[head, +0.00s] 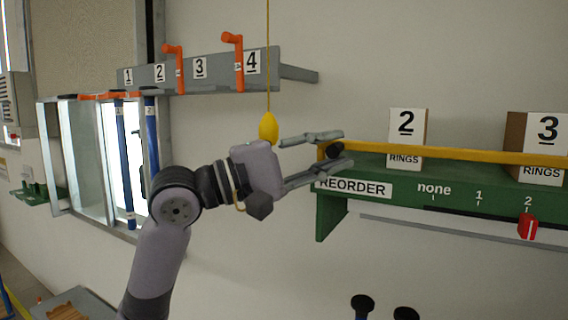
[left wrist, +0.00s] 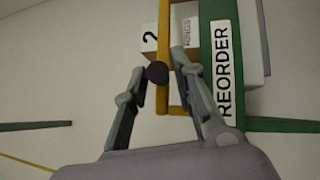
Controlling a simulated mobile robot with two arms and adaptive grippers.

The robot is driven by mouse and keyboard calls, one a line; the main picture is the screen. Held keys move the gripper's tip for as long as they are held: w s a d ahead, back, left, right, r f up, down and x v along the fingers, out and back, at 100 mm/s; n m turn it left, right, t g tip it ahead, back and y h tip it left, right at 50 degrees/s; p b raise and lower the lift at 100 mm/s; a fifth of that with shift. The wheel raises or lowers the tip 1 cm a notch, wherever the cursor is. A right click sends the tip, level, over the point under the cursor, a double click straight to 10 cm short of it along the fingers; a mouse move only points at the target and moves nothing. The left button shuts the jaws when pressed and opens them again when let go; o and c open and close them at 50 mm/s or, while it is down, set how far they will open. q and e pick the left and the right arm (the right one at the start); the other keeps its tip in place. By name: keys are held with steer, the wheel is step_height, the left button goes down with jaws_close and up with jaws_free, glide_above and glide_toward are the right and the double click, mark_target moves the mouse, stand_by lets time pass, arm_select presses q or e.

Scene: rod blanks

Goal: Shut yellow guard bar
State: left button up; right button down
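The yellow guard bar (head: 455,154) runs level along the front of the green shelf, across the lower part of the ring boxes. Its bent left end and a dark round knob (head: 335,150) are at the shelf's left corner. The bar (left wrist: 164,40) and knob (left wrist: 157,73) also show in the left wrist view. My left gripper (head: 345,149) is open, with its fingers on either side of the knob and bar end. I cannot tell whether a finger touches the knob. The bar's right end is out of view. My right gripper is not in view.
The green shelf (head: 328,213) carries a REORDER label, a red slider (head: 528,227) near 2, and boxes marked 2 (head: 407,130) and 3 (head: 546,135). A yellow pull weight (head: 268,128) hangs on a cord close to my left gripper. A grey rack (head: 215,74) holds orange handles behind.

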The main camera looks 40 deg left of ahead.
arm_select(q)
steer(key=v, duration=1)
steer(key=shift+s+a, duration=0.2)
steer(key=shift+s, duration=0.1)
steer(key=shift+o, duration=0.3)
